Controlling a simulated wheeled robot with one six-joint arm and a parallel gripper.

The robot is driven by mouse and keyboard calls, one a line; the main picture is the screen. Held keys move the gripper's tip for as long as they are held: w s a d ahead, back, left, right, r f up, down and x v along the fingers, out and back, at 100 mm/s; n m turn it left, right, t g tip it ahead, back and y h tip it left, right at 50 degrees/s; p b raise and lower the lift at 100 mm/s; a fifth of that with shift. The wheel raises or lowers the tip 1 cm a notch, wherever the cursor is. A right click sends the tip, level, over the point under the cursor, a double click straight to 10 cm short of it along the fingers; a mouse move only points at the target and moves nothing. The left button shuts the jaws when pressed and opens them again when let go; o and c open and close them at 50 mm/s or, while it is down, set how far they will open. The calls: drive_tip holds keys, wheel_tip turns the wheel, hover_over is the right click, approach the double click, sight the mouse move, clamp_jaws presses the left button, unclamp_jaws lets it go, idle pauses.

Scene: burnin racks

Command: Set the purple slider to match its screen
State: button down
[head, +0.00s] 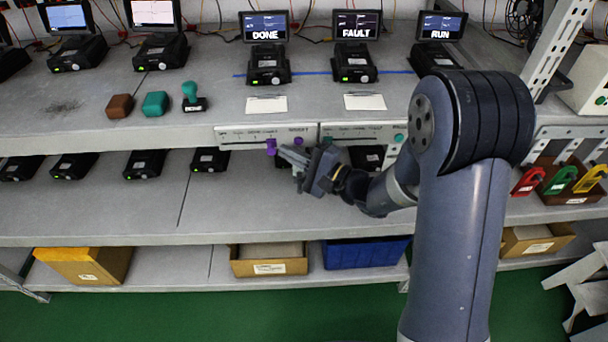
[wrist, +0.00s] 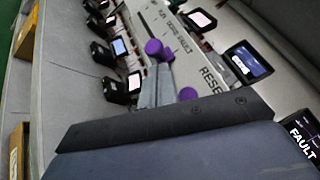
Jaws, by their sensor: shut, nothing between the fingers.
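The purple slider (head: 271,146) sticks out of the left labelled panel (head: 232,134) on the shelf's front edge. It also shows in the wrist view (wrist: 154,48), beside the DONE and FAULT labels; its exact mark is unclear. A purple reset button (head: 298,141) is to its right. The screen (head: 265,26) above this panel reads DONE. My gripper (head: 284,152) is shut and empty, with its fingertips just right of and below the slider. In the wrist view its fingers (wrist: 157,82) point toward the slider; I cannot tell if they touch.
A second panel with a green button (head: 398,138) adjoins on the right, below a screen reading FAULT (head: 357,24). Another screen reads RUN (head: 441,27). Small devices (head: 209,159) stand on the lower shelf (head: 130,205). Stamps (head: 155,103) sit on the upper shelf at left.

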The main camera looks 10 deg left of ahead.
sight(272, 154)
drive_tip(key=shift+a, duration=0.2)
drive_tip(key=a+b, duration=0.2)
drive_tip(key=shift+s+a+f+b, duration=0.15)
drive_tip(key=shift+s+a+b, duration=0.2)
drive_tip(key=shift+a+b, duration=0.05)
drive_tip(key=shift+s+a+r, duration=0.1)
drive_tip(key=shift+a+r, duration=0.1)
drive_tip(key=shift+a, duration=0.1)
